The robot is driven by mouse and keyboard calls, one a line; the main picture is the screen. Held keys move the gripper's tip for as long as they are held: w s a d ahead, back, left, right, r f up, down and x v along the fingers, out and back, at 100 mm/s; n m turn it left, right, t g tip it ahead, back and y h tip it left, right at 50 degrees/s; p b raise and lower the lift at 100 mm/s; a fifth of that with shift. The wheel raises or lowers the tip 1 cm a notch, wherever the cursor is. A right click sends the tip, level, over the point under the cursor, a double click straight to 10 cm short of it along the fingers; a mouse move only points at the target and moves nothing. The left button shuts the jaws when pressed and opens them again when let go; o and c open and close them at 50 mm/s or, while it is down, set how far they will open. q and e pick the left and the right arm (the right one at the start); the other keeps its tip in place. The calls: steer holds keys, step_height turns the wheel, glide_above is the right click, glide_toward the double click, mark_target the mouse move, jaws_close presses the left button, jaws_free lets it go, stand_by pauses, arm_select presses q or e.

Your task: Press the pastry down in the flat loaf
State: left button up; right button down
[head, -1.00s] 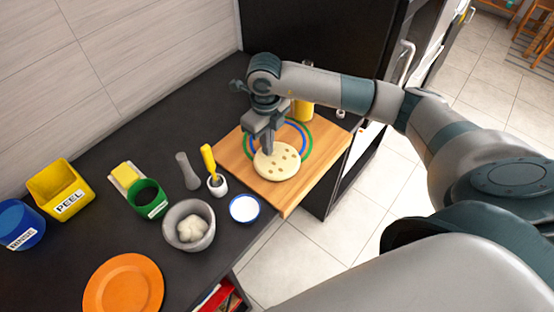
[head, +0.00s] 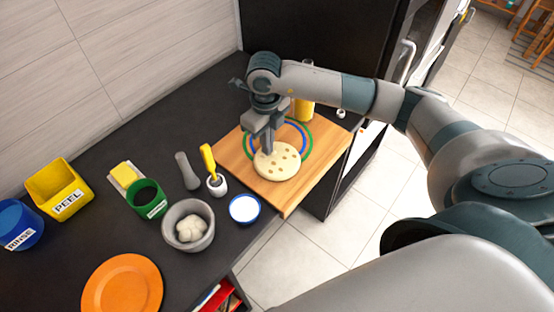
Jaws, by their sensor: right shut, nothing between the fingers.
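The flat loaf (head: 283,167) is a pale round disc with several darker dimples on its top. My right gripper (head: 267,152) is shut and points down at the loaf's upper left part. Its fingertips seem to meet the loaf's surface, but I cannot tell whether they touch or press in. My left gripper is not in view.
Left of the board stand a grey bowl with dough (head: 188,225), a blue-rimmed bowl (head: 244,209), a small pot with a yellow-handled brush (head: 216,184) and a grey pestle-like tool (head: 187,171). An orange plate (head: 122,284) lies front left.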

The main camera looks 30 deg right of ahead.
steer(key=shift+s+f+b, duration=0.25)
steer(key=shift+f+b, duration=0.05)
steer(key=shift+f, duration=0.05)
stand_by(0.6)
steer(key=shift+r+b, duration=0.1)
steer(key=shift+b, duration=0.3)
stand_by(0.7)
steer(key=shift+w+r, duration=0.15)
steer(key=shift+r, duration=0.1)
stand_by(0.4)
steer(key=shift+w+r+p, duration=0.1)
steer(key=shift+r+p, duration=0.2)
steer(key=shift+r, duration=0.55)
steer(key=shift+r, duration=0.15)
steer(key=shift+r+p, duration=0.65)
steer(key=shift+r, duration=0.95)
